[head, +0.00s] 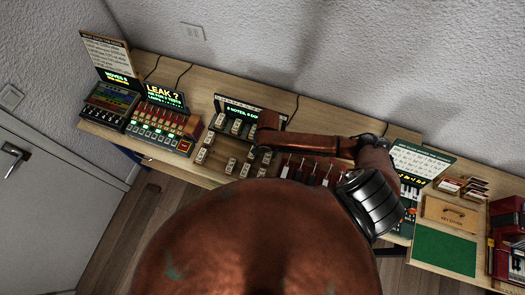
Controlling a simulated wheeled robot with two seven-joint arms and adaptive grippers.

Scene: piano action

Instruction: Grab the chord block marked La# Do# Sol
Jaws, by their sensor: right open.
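Several small cream chord blocks (202,155) with dark markings stand on the wooden bench, left of and beneath my right arm. Others sit in a dark rack (221,122) in front of a screen with green text. The markings are too small to read, so I cannot tell which block is La# Do# Sol. My right arm reaches in from the right, and my right gripper (262,148) is over the bench near the blocks, open. It is small and partly hidden by the arm, with no block visibly held. My left gripper is not in view.
A panel marked LEAK ? (165,95) and a board of red levers and lit keys (155,128) stand left. Red-handled parts (308,170) lie under my right arm. A green mat (444,250) and wooden key cover box (450,213) are right. My brown body hides the front middle.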

